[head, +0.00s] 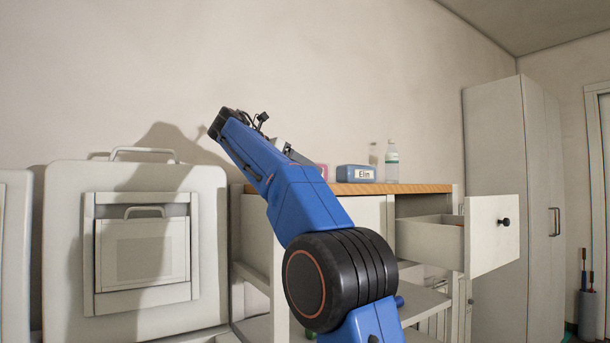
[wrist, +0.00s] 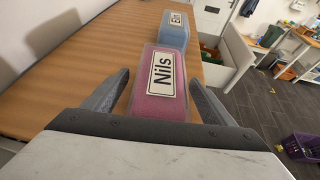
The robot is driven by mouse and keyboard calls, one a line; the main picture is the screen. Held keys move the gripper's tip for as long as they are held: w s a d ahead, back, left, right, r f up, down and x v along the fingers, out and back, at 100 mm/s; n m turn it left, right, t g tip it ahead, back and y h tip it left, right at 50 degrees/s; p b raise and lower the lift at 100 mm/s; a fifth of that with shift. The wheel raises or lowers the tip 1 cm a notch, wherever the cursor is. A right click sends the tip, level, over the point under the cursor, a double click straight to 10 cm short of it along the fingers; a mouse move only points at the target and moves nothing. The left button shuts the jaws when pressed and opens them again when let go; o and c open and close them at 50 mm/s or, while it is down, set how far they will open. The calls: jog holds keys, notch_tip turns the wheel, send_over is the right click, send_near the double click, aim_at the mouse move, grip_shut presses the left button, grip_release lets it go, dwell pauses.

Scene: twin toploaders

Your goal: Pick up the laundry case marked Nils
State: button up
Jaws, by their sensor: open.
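The laundry case marked Nils (wrist: 158,88) is a pink box with a white label, lying on the wooden counter in the wrist view. In the head view only a small pink part of it (head: 323,171) shows behind my arm. My gripper (wrist: 158,90) is open, with one finger on each side of the case's near part. I cannot tell whether the fingers touch it. The blue case marked Elin (head: 356,173) stands farther along the counter, and it also shows beyond the pink case in the wrist view (wrist: 173,28).
The wooden counter top (head: 415,188) also bears a clear bottle (head: 391,161). A drawer (head: 492,230) stands open below it. A toploader (head: 60,240) with a raised lid is at left, and a tall cabinet (head: 500,150) at right. A purple basket (wrist: 302,147) is on the floor.

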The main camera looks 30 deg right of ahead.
jog(key=shift+x, duration=0.95)
jog(key=c, duration=1.3)
jog(key=shift+r, duration=0.1)
jog(key=shift+c, duration=0.2)
